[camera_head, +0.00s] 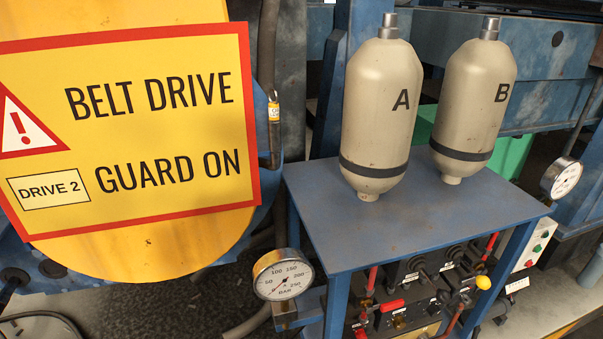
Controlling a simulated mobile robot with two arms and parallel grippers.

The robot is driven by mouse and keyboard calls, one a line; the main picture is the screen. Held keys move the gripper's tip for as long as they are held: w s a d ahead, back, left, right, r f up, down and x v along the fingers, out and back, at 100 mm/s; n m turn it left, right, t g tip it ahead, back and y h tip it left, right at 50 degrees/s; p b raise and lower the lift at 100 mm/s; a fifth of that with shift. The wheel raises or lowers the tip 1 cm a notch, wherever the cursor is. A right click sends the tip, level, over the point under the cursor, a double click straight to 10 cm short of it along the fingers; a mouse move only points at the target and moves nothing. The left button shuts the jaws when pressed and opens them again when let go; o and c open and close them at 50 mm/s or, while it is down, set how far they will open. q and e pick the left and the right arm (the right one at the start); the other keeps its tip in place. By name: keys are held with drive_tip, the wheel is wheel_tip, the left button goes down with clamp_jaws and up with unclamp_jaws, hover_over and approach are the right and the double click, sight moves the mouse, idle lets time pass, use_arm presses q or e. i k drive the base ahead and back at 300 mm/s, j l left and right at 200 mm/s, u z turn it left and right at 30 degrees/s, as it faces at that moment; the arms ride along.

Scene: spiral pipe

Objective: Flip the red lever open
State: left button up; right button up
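Several red handle-like parts show on the dark control panel (410,290) under the blue table. One red handle (372,280) stands nearly upright at the panel's left. A short red piece (392,305) lies nearly level beside it. Another red handle (490,243) leans at the panel's upper right, just under the tabletop edge. I cannot tell which of these is the red lever, or whether it is open or closed. The lower part of the panel is cut off by the picture's bottom edge. Neither of my grippers is in view.
Two beige tanks, A (380,120) and B (474,110), stand on the blue table (400,232). Pressure gauges (283,275) (562,178) stick out at both sides. A yellow knob (484,282) sits on the panel. A large yellow belt guard sign (130,125) fills the left.

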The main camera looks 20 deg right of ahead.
sight(394, 304)
drive_tip(key=z, duration=1.15)
